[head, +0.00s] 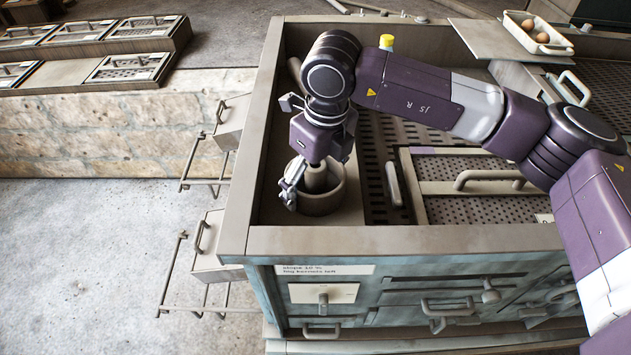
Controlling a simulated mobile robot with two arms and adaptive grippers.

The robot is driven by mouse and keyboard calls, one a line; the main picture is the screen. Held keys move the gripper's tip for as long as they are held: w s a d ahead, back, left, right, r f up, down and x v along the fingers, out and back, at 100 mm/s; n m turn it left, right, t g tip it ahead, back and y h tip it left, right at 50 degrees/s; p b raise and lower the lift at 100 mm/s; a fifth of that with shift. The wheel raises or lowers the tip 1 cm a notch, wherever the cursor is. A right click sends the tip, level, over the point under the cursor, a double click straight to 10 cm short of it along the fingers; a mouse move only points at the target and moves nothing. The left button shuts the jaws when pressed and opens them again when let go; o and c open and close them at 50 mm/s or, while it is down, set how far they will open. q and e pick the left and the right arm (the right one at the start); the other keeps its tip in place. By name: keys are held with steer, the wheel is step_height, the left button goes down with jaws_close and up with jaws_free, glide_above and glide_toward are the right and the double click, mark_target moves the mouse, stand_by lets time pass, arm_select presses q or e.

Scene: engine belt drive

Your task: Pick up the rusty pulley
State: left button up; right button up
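No clearly rust-coloured pulley shows. A round, grey-brown, thick-walled part (325,203) with a raised centre stands in the near left corner of the framed top; I cannot tell if it is the pulley. My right gripper (291,188) points down at this part's left rim. A metal finger lies over or against that rim, and the gripper body hides some of the part. I cannot tell whether the fingers are open or closed on the rim. My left gripper is not in view.
The framed top has a raised rim (400,239) around the part. A handle (394,184) and perforated plates lie to the right. Metal brackets stick out on the left side.

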steer(key=c, duration=1.5)
steer(key=shift+w+r, duration=0.1)
steer(key=shift+r, duration=0.05)
